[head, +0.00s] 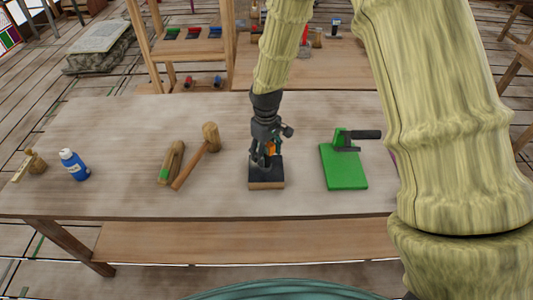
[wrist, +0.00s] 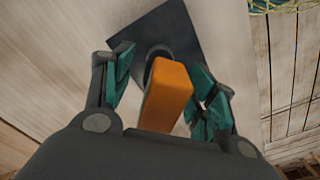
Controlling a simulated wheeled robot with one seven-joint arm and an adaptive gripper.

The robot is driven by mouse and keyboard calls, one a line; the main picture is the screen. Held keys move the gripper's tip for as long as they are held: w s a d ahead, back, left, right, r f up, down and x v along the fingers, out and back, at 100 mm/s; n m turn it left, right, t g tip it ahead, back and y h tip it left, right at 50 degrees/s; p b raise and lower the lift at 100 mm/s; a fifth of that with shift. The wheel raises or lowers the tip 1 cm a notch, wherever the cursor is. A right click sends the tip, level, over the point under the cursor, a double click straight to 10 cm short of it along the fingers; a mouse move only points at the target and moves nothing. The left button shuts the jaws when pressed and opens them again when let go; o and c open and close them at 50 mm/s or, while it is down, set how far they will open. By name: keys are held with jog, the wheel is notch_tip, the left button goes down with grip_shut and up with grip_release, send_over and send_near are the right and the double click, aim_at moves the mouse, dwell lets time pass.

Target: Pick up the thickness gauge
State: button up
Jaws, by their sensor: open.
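An orange block-shaped body (wrist: 166,97), which appears to be the thickness gauge, stands up from a round dark socket on a dark square stand (wrist: 167,28). In the head view only a little orange (head: 270,148) shows among the fingers, above the dark stand (head: 266,170) on the workbench. My gripper (wrist: 164,92) is open, with one teal-padded finger on each side of the orange body and visible gaps to both. In the head view my gripper (head: 267,147) points down over the stand. The gauge's lower end is hidden.
The workbench (head: 110,120) holds a wooden mallet (head: 210,138) and a wooden tool with a green patch (head: 171,163) left of the stand. A blue bottle (head: 74,165) and a brush-like item (head: 30,167) are far left. A green plate with a dark-handled tool (head: 343,168) lies right.

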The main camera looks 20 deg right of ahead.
grip_shut()
jog(key=shift+r, duration=0.1)
